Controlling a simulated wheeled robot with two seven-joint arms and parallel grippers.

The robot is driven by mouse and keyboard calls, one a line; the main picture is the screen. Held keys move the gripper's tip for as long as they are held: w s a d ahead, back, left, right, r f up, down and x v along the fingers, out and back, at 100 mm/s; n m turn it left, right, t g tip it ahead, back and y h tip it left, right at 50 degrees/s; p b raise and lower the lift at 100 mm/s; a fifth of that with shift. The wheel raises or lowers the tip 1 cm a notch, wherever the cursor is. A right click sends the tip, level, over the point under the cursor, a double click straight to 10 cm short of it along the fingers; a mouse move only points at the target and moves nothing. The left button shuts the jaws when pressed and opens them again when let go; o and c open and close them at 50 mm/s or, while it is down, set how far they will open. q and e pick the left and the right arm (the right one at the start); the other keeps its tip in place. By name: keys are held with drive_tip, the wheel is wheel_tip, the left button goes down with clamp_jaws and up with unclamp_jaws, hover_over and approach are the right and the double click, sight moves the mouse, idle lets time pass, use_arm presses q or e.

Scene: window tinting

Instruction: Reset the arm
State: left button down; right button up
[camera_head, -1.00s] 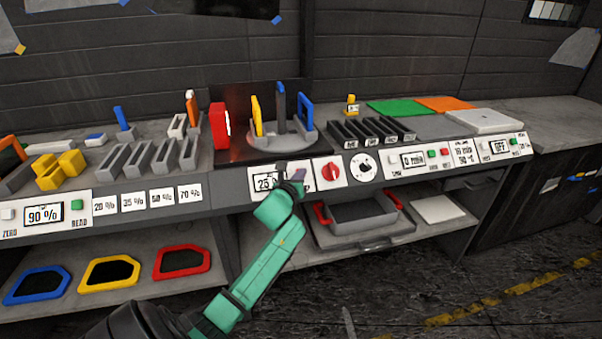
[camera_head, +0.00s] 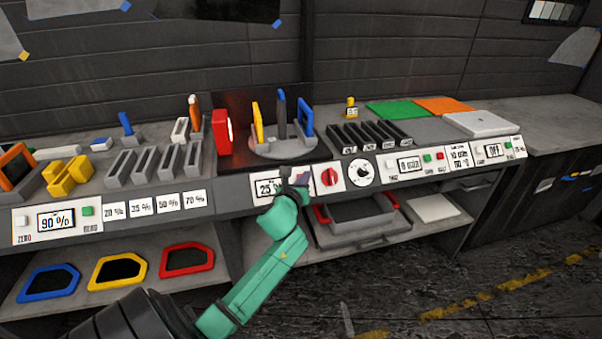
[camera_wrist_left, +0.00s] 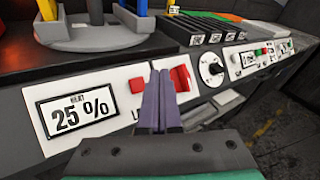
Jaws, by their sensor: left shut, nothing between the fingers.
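My left arm comes in from the lower left in the head view, with its green links reaching up to the bench front. Its gripper (camera_head: 300,175) is in front of the panel between the 25% heat display (camera_head: 267,188) and the red knob (camera_head: 329,177). In the left wrist view the purple fingers (camera_wrist_left: 158,95) are closed together with nothing between them. They overlap the red knob (camera_wrist_left: 181,78) in that view; I cannot tell whether they touch it. The heat display (camera_wrist_left: 80,115) is to their left and reads 25%. My right gripper is not in view.
The round grey stand (camera_head: 285,145) with upright coloured pieces is above the panel. Dark slots (camera_head: 370,137) and a white dial (camera_head: 361,172) are to the right. A grey tray with red handles (camera_head: 357,214) and framed panes (camera_head: 187,259) are on the lower shelf. The floor at right is clear.

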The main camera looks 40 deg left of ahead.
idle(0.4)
use_arm(q)
drive_tip(key=s+d+f+n+g+h, duration=0.1)
drive_tip(key=s+d+f+n+g, duration=0.3)
drive_tip(key=f, duration=0.9)
drive_tip(key=s+d+f+n+g+h, duration=0.15)
drive_tip(key=s+f+n, duration=0.4)
drive_tip(key=f, duration=0.65)
drive_tip(key=s+d+f+n+g+h, duration=0.2)
drive_tip(key=s+f+n, duration=0.35)
drive_tip(key=f, duration=0.75)
drive_tip(key=s+d+f+n+g, duration=0.2)
drive_tip(key=s+d+f+n, duration=0.1)
drive_tip(key=s, duration=0.6)
drive_tip(key=s+d+f+n+g+h, duration=0.1)
drive_tip(key=s+d+f+n+g, duration=0.1)
drive_tip(key=s+f+n, duration=0.2)
drive_tip(key=s+d+f+n+g, duration=0.2)
drive_tip(key=s+f, duration=0.6)
drive_tip(key=s, duration=0.8)
drive_tip(key=d+n, duration=0.1)
drive_tip(key=n, duration=0.1)
drive_tip(key=shift+s+d+f+n, duration=0.15)
drive_tip(key=shift+s+d+n, duration=0.05)
drive_tip(key=shift+d+n, duration=0.15)
drive_tip(key=shift+s+g+h, duration=0.1)
drive_tip(key=shift+g+h, duration=0.15)
